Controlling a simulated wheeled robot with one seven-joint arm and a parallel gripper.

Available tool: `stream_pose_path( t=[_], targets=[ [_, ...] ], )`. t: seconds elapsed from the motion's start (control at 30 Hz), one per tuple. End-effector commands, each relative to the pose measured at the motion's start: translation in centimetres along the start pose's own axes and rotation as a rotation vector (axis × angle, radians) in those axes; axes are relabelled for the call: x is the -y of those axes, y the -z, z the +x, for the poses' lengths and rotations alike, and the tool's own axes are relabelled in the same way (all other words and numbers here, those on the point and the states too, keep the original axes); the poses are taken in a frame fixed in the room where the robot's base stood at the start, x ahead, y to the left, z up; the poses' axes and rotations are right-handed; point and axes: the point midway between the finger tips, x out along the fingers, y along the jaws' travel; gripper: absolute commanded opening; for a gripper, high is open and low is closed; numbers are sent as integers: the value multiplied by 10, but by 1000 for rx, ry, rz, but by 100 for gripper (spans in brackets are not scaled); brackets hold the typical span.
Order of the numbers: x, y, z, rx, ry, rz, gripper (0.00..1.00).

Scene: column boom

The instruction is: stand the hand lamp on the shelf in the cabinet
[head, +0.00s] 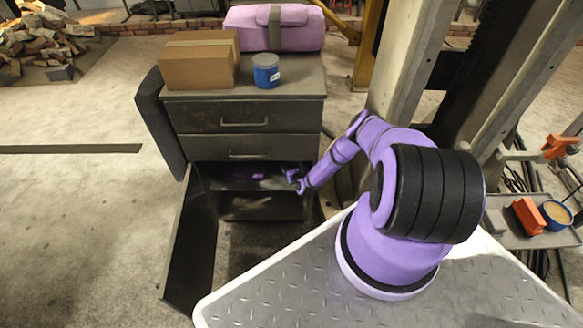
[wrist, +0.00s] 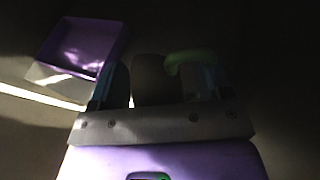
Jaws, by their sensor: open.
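The grey cabinet (head: 245,117) stands left of my arm, its lower door (head: 192,240) swung open. Inside it is the shelf (head: 228,183), partly in shadow. My gripper (head: 293,179) is at the right side of the cabinet opening, at about shelf height. In the wrist view my gripper (wrist: 160,85) is open, with a dark rounded body (wrist: 152,78) between its fingers and a curved green piece (wrist: 190,58) by the right finger. These look like the hand lamp, but the picture is too dark to tell its lean or its contact with the shelf.
A purple box-like thing (wrist: 88,45) lies left of my fingers; it seems to show on the shelf in the head view (head: 257,176). A cardboard box (head: 198,62), a blue tin (head: 266,71) and a pink case (head: 290,27) are on the cabinet top.

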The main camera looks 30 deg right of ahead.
Motion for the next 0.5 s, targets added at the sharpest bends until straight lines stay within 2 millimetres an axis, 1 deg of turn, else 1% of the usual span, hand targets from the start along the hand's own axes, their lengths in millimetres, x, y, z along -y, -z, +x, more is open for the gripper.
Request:
stream_pose_path(
  t=[0.07,0.17,0.5],
  targets=[
    [1,-2,-3,-1,0,2,72],
    [0,-2,-15,-2,0,3,72],
    [1,20,-82,-3,0,2,72]
  ],
)
